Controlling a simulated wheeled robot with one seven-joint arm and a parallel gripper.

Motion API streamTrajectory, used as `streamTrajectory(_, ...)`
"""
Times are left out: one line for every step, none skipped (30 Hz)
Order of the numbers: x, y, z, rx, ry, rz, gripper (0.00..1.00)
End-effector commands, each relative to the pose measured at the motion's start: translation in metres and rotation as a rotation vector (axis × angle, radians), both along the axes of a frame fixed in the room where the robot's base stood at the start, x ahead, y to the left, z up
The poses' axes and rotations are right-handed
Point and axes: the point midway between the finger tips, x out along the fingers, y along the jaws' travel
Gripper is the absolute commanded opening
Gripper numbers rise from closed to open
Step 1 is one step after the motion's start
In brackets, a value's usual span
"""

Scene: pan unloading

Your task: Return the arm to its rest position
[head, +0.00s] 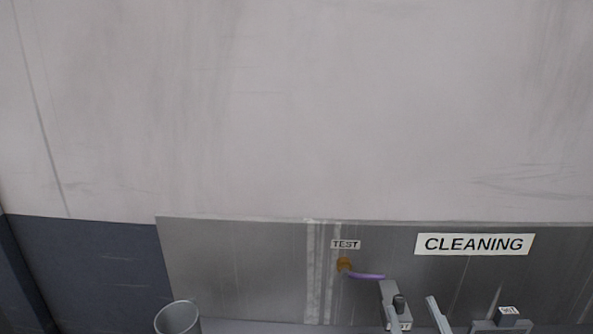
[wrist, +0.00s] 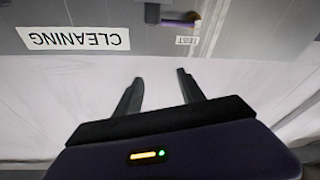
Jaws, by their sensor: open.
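My gripper (wrist: 160,76) shows in the wrist view with its two dark fingers spread apart. Nothing is between them. I cannot make out my gripper in the head view.
A grey metal panel (head: 240,270) bears a CLEANING sign (head: 473,244) and a TEST label (head: 345,244). An orange piece with a purple bar (head: 368,276) sticks out under TEST. A grey cylindrical container (head: 178,318) and grey fixtures (head: 395,302) stand along the bottom. The pale wall above is bare.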

Motion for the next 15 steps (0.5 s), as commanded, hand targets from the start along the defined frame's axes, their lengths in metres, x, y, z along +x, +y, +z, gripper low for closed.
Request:
streamTrajectory(-0.019, 0.000, -0.014, -0.003, 0.013, 0.021, 0.46)
streamTrajectory(-0.029, 0.000, -0.019, -0.001, 0.018, 0.034, 0.46)
streamTrajectory(-0.044, 0.000, -0.027, 0.004, 0.024, 0.051, 0.46)
streamTrajectory(-0.054, 0.001, -0.032, 0.009, 0.029, 0.064, 0.46)
streamTrajectory(-0.065, 0.001, -0.037, 0.015, 0.035, 0.073, 0.46)
streamTrajectory(-0.080, 0.001, -0.044, 0.024, 0.046, 0.088, 0.46)
streamTrajectory(-0.091, 0.001, -0.048, 0.033, 0.054, 0.095, 0.46)
streamTrajectory(-0.101, 0.001, -0.053, 0.042, 0.062, 0.103, 0.46)
streamTrajectory(-0.116, 0.001, -0.058, 0.055, 0.075, 0.112, 0.46)
streamTrajectory(-0.127, 0.000, -0.062, 0.066, 0.086, 0.116, 0.46)
streamTrajectory(-0.138, 0.000, -0.066, 0.077, 0.097, 0.120, 0.46)
streamTrajectory(-0.152, -0.001, -0.071, 0.094, 0.112, 0.124, 0.46)
streamTrajectory(-0.163, -0.001, -0.075, 0.106, 0.127, 0.124, 0.46)
streamTrajectory(-0.174, -0.002, -0.078, 0.119, 0.140, 0.125, 0.46)
streamTrajectory(-0.187, -0.003, -0.082, 0.138, 0.160, 0.122, 0.46)
